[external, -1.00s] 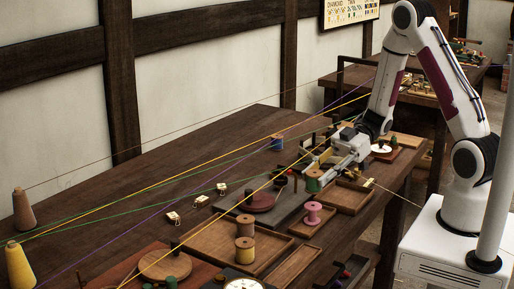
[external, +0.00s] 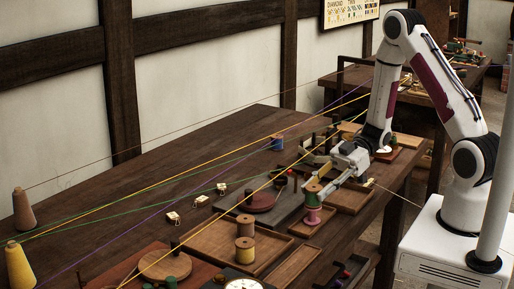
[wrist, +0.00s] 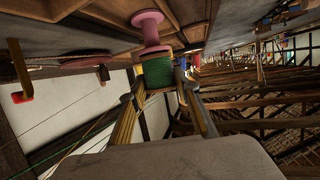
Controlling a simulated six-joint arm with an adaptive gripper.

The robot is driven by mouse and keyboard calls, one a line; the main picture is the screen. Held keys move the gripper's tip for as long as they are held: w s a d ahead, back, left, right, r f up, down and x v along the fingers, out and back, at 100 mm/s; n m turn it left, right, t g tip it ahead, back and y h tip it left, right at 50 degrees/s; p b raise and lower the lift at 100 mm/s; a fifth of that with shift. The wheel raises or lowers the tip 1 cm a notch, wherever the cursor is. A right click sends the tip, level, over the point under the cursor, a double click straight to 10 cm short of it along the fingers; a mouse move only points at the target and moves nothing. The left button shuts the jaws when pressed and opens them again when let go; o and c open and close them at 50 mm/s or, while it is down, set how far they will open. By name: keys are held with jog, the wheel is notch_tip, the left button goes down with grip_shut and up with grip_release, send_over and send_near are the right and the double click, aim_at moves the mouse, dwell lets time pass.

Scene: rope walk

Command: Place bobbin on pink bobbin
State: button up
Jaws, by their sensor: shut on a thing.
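The pink bobbin (external: 312,216) stands upright in a shallow wooden tray near the table's front edge. In the wrist view, which looks upside down, the green bobbin (wrist: 158,74) sits between my fingers (wrist: 160,98). The pink bobbin (wrist: 150,28) shows just beyond its flange, roughly in line with it. The two bobbins are touching or nearly so; I cannot tell whether a small gap is left.
A dark red disc (external: 257,202) lies on a grey board behind. A blue bobbin (external: 277,143) is farther back. Yellow, green and purple strings cross above the table.

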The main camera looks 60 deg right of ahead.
jog(key=shift+f, duration=0.15)
jog(key=o, duration=1.1)
jog(key=shift+d+r, duration=0.1)
jog(key=shift+r, duration=0.1)
jog(key=v, duration=1.1)
jog(key=shift+s+d+r, duration=0.15)
jog(key=shift+d+r, duration=0.05)
jog(key=shift+d, duration=0.15)
